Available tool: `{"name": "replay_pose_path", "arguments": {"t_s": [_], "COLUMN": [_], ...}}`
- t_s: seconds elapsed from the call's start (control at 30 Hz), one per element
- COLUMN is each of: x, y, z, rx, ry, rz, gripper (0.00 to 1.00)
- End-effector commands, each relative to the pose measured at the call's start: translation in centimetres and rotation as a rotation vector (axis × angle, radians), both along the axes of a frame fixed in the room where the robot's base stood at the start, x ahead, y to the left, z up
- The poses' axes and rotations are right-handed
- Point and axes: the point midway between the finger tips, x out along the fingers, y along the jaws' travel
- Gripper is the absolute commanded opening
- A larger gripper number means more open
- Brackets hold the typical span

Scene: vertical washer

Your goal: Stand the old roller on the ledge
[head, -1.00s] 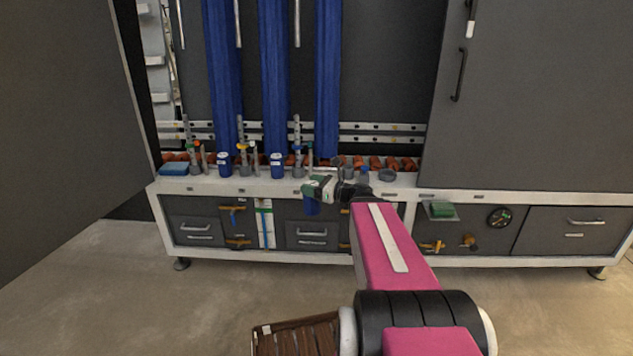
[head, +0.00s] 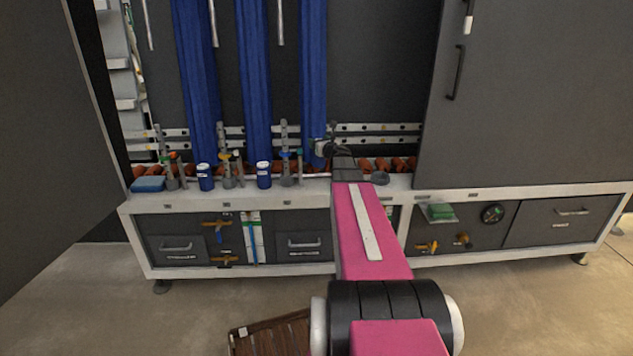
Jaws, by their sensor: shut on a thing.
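My gripper (head: 322,150) is above the back of the white ledge (head: 240,197), mostly hidden by my own dark wrist and pink arm. It is shut. A small blue piece (head: 318,161) shows just under it and seems to be the old roller in its grip. It stands out poorly against the tall blue brush behind, so I cannot tell whether it touches the ledge or how upright it is.
Blue cylinders with white tops (head: 205,177) stand on the ledge among metal fittings. A blue sponge (head: 148,184) lies at its left end, a dark round dish (head: 380,178) right of my arm. A slatted brown crate (head: 272,334) is on the floor. A grey panel (head: 35,130) stands left.

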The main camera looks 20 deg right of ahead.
Motion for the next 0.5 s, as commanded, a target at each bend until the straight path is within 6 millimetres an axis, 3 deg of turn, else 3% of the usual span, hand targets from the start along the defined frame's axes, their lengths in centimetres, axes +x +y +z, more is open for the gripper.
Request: {"name": "replay_pose_path", "arguments": {"t_s": [0.33, 0.5], "x": [0.2, 0.1], "y": [-0.2, -0.2], "z": [-5.0, -6.1], "rx": [0.003, 0.002], "ry": [0.002, 0.0], "rz": [-0.006, -0.005], "gripper": [0.23, 0.23]}}
